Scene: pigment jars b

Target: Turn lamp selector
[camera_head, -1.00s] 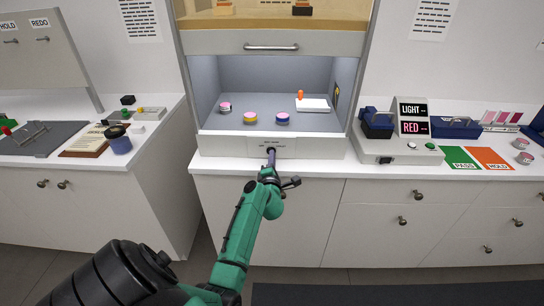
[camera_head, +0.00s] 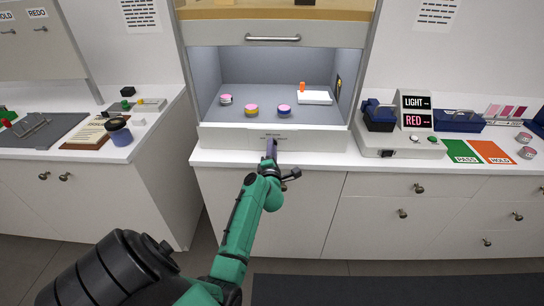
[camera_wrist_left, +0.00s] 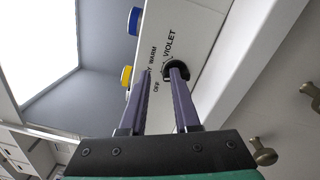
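The lamp selector (camera_wrist_left: 175,72) is a round black knob on the light front panel of the booth, with the words VIOLET, WARM and OFF printed around it in the left wrist view. My left gripper (camera_wrist_left: 162,72) has its two purple fingers apart. One fingertip overlaps the knob in the picture, and the other lies to its left over the lettering; I cannot tell whether either touches. In the head view my left gripper (camera_head: 271,147) is at the booth's front panel (camera_head: 225,138) and hides the knob. My right gripper is not in view.
Inside the booth stand several pink-topped jars (camera_head: 251,109) and a white slab (camera_head: 314,98). To the right, a box with LIGHT and RED signs (camera_head: 413,121) stands near green PASS (camera_head: 462,151) and orange HOLD (camera_head: 492,151) mats. A cup (camera_head: 119,134) stands on the left counter.

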